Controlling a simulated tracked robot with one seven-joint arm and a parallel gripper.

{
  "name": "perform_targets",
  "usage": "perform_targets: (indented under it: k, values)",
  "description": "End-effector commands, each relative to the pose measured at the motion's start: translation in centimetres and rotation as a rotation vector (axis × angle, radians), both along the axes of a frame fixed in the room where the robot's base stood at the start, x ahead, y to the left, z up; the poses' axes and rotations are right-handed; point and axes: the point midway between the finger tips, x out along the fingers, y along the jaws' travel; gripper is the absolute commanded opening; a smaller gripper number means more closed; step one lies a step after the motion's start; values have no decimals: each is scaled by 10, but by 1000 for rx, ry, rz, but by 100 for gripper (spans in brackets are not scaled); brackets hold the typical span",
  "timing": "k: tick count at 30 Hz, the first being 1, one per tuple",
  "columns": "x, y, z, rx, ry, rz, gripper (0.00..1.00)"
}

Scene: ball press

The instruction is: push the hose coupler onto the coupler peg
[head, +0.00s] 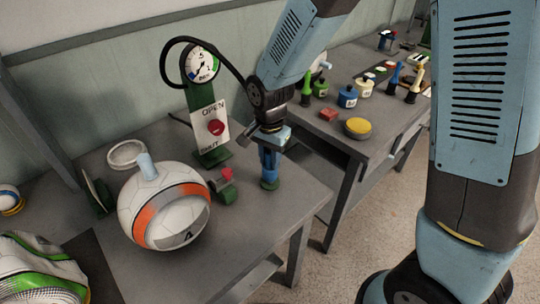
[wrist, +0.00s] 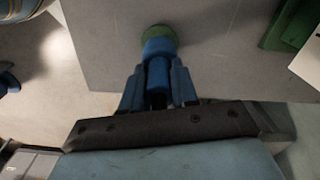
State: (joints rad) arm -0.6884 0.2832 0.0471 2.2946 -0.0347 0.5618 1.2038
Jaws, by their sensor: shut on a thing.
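My gripper (head: 268,158) points down near the table's right edge, its fingers closed around a blue cylinder, which seems to be the hose coupler (wrist: 158,72). A wider blue part and a green round base (head: 269,184) show directly below it. The green base also shows beyond the fingertips in the wrist view (wrist: 160,32). The coupler looks upright and in line with the base. I cannot tell whether the coupler is seated on a peg, as the joint and any peg are hidden. A black hose (head: 222,56) arches from the gauge and disappears behind my arm.
A green gauge stand (head: 200,98) with an OPEN/SHUT panel and red knob (head: 215,127) stands behind left. A green fixture with a red cap (head: 224,187) and an orange-white ball (head: 165,207) lie left. A second table (head: 345,142) holds several small items.

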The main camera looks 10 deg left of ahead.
Motion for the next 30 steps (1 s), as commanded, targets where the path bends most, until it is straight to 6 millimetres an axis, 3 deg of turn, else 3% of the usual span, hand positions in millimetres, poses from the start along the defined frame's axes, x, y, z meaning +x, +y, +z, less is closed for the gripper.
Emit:
perform_targets:
  k: [24,25,30]
  values:
    - [0,0,-17,-1,0,0,0]
    - [0,0,-17,-1,0,0,29]
    - [0,0,-16,-1,0,0,46]
